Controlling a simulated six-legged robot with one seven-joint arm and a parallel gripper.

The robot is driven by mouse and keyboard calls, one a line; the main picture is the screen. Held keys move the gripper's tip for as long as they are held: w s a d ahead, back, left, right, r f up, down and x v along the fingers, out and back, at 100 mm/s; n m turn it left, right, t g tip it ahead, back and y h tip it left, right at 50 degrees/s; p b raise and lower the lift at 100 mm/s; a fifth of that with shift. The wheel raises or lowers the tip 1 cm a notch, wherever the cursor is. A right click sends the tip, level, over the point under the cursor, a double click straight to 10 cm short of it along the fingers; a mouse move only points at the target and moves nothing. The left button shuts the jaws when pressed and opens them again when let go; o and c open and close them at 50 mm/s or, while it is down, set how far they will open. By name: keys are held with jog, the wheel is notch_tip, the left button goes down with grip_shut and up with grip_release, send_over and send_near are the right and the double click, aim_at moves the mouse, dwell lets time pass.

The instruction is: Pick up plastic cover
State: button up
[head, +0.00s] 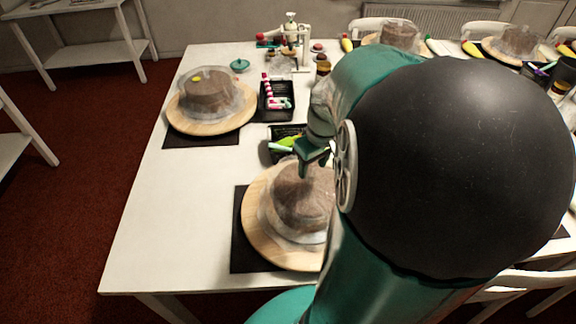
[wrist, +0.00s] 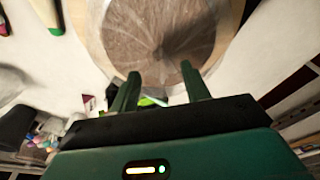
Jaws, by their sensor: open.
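A clear plastic cover (head: 278,215) sits over a brown cake (head: 305,196) on a round wooden turntable (head: 255,228) at the near middle of the table. My gripper (head: 305,162) is above the far edge of this cake, with its fingers pointing down. In the wrist view the cover (wrist: 120,30) and cake fill the top, on the wooden board (wrist: 230,28). The two green fingers of my gripper (wrist: 160,82) are apart with nothing between them. My arm hides the right side of this turntable in the head view. I cannot tell whether the fingertips touch the cover.
Another covered cake on a wooden turntable (head: 202,127) stands at the left. A black tray (head: 277,115) and a second one with green items (head: 283,152) lie beyond the near turntable. More covered cakes (head: 398,36) stand at the back. The table's left front is bare.

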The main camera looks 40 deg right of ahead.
aim_at(311, 174)
jog(key=f, duration=0.3)
jog(key=shift+w+f, duration=0.15)
jog(key=shift+w, duration=0.15)
grip_shut()
notch_tip(311, 174, up, 22)
dwell(1.2)
